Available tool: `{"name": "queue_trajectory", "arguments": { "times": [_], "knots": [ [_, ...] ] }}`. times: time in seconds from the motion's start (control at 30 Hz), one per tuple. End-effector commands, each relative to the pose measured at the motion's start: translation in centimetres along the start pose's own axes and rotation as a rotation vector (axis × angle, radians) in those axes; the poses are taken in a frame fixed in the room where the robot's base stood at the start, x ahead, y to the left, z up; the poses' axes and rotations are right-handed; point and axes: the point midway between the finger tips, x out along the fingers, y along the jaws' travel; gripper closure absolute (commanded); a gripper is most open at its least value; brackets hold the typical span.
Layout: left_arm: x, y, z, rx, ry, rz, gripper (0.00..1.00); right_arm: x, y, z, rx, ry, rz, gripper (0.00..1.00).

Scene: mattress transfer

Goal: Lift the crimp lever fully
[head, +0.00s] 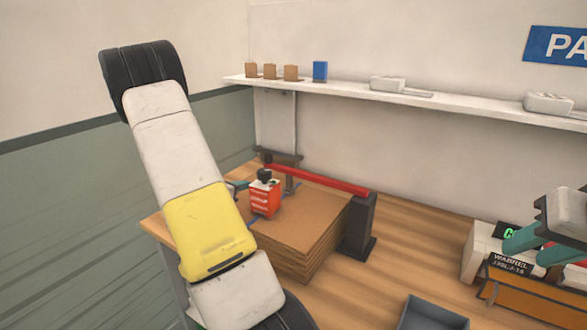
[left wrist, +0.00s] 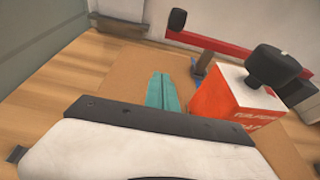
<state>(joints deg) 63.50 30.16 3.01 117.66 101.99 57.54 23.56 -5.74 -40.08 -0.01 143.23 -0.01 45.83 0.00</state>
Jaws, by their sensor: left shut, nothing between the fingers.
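The crimp lever appears to be the long red bar (head: 320,180), running nearly level from a dark post (head: 360,228) to a black-tipped free end; it also crosses the top of the left wrist view (left wrist: 225,44). An orange-red box (head: 265,198) with a black knob stands on a stack of brown sheets (head: 310,228) below the bar. My left gripper (head: 239,185) is beside the box, partly hidden by my arm. Its teal fingers (left wrist: 160,80) are together and empty, left of the box and apart from the bar. My right gripper (head: 523,256) is open at far right.
A grey tray (head: 432,313) lies at the front of the wooden table. A labelled machine (head: 482,250) stands near my right gripper. A wall shelf (head: 450,108) holds small brown boxes, a blue box and pale devices. The table between post and machine is clear.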

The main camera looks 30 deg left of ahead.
Motion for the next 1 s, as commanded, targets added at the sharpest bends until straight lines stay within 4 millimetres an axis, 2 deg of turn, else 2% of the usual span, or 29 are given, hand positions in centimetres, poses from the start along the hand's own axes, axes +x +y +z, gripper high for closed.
{"name": "queue_trajectory", "arguments": {
  "times": [0.37, 0.57, 0.9, 1.0],
  "knots": [
    [0.4, -0.1, 0.0, 0.001, 0.000, -0.002, 1.00, 0.0, 0.0, 0.0, 0.000, 0.000, 0.000, 0.64],
    [3.3, -0.1, -0.1, 0.000, 0.000, -0.004, 1.00, 0.0, 0.0, 0.0, 0.000, 0.000, 0.000, 0.64],
    [10.4, -0.1, 0.0, 0.001, -0.001, -0.003, 1.00, 0.0, 0.0, 0.0, 0.000, 0.000, 0.000, 0.64],
    [9.4, 0.1, 1.9, 0.005, -0.002, 0.002, 1.00, 0.0, 0.0, 0.0, 0.000, 0.000, 0.000, 0.64]
  ]
}}
